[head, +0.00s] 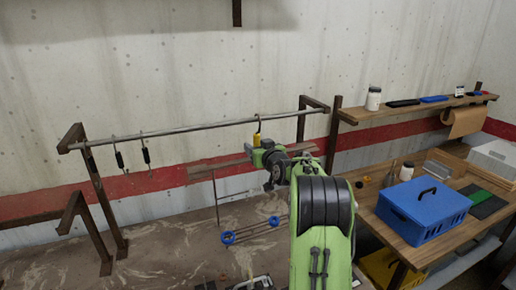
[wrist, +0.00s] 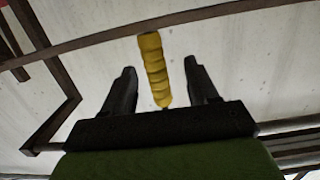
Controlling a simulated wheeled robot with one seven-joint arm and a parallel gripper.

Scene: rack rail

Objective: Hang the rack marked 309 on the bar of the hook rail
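The hook rail's metal bar (head: 190,129) runs across the wall on brown brackets. A yellow grip (head: 257,139) hangs below a hook near the bar's right end. My gripper (head: 263,152) is at that yellow grip. In the wrist view, the ribbed yellow grip (wrist: 154,70) lies between the two open fingers of my gripper (wrist: 160,66), with a gap on both sides. No 309 mark is legible, so I cannot tell which item is that rack.
Two hooks with dark grips (head: 146,155) hang at the bar's left. A brown board (head: 215,168) and a blue-ringed item (head: 228,238) are below. A bench on the right holds a blue crate (head: 422,208); a shelf (head: 415,106) is above. The bar's middle is free.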

